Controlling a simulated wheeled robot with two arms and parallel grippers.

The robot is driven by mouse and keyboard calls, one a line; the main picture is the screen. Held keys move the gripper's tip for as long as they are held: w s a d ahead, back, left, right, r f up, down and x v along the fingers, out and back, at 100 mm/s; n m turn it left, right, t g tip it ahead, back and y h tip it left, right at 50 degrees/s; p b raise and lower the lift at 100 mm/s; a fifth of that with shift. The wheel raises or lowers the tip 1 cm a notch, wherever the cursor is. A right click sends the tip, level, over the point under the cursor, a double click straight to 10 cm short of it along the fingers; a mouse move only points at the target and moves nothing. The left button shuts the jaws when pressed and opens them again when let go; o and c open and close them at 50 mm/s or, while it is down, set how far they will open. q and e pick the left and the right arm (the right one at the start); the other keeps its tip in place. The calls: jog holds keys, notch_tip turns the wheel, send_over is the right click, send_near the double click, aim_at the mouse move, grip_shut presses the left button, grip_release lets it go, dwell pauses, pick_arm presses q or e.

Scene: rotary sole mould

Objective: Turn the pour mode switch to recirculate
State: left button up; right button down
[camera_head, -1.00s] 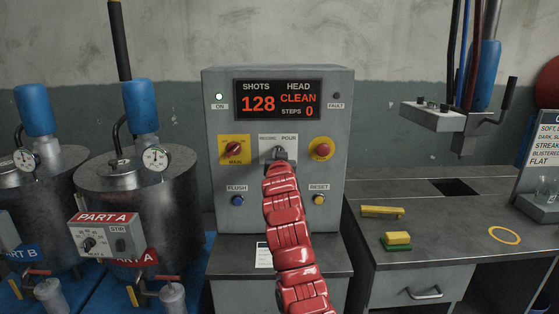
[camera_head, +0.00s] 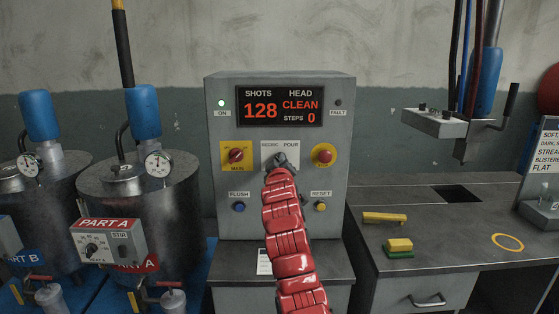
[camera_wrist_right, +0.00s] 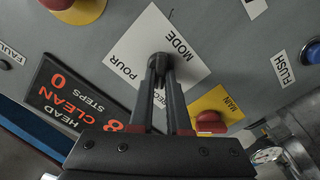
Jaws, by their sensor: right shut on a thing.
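The pour mode switch is on a white plate (camera_head: 268,150) in the middle of the grey control panel. The plate is marked RECIRC at its left and POUR at its right. My right gripper (camera_head: 281,163) reaches the switch from below in the head view. In the right wrist view my right gripper (camera_wrist_right: 161,80) is shut on the dark switch knob (camera_wrist_right: 160,60) at the white plate (camera_wrist_right: 138,44). The fingers hide most of the knob, so I cannot tell which label it points to. My left gripper is not in view.
A red main switch (camera_head: 237,154) on yellow is left of the plate, a red button (camera_head: 323,154) right. A blue flush button (camera_head: 239,207) and a yellow reset button (camera_head: 320,206) sit below. The display (camera_head: 280,106) reads 128, CLEAN, 0. A bench (camera_head: 450,240) stands at right.

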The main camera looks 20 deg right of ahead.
jog(key=shift+f+n, duration=0.1)
jog(key=shift+n, duration=0.4)
jog(key=c, duration=0.9)
grip_release()
jog(key=b+v, duration=0.3)
jog(key=v, duration=1.4)
jog(key=shift+s+a, duration=0.1)
jog(key=shift+s, duration=0.15)
